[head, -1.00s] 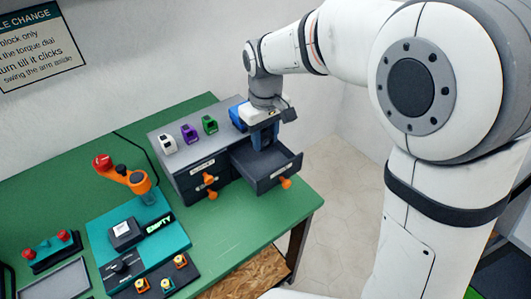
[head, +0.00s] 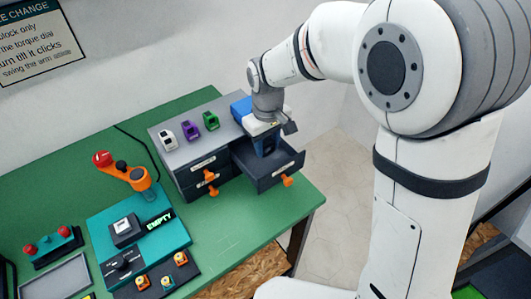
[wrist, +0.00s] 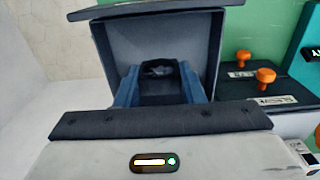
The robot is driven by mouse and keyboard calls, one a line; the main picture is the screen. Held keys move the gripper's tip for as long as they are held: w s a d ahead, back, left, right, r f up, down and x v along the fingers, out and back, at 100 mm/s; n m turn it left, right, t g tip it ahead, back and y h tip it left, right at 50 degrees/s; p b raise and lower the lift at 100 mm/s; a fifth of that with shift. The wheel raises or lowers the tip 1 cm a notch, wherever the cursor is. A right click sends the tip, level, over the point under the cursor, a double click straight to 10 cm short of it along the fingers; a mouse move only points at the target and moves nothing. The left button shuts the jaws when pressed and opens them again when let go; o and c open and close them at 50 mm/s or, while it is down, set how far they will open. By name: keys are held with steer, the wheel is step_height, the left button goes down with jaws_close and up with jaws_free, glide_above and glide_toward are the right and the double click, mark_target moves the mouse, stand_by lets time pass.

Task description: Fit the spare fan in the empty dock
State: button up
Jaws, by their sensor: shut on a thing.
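My gripper (head: 265,147) reaches down into the open drawer (head: 278,172) at the right of the grey cabinet. In the wrist view its blue fingers (wrist: 160,75) stand inside the drawer, shut on a small dark thing (wrist: 160,68) between them. This looks like the spare fan, but the fingers hide most of it. The dock (head: 125,231) is a dark block with a light top on a teal base at the lower left. A display (head: 159,221) beside it reads EMPTY.
White (head: 168,141), purple (head: 190,131) and green (head: 211,121) pieces stand on the cabinet (head: 185,156), with a blue one (head: 239,106) by my wrist. An orange arm with a red knob (head: 102,158) rises behind the dock.

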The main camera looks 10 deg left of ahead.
mark_target(267, 154)
steer(key=shift+f+p, duration=0.3)
steer(key=shift+f, duration=1.65)
steer(key=shift+f, duration=0.1)
steer(key=shift+f, duration=0.15)
steer(key=o, duration=1)
steer(key=shift+c, duration=0.2)
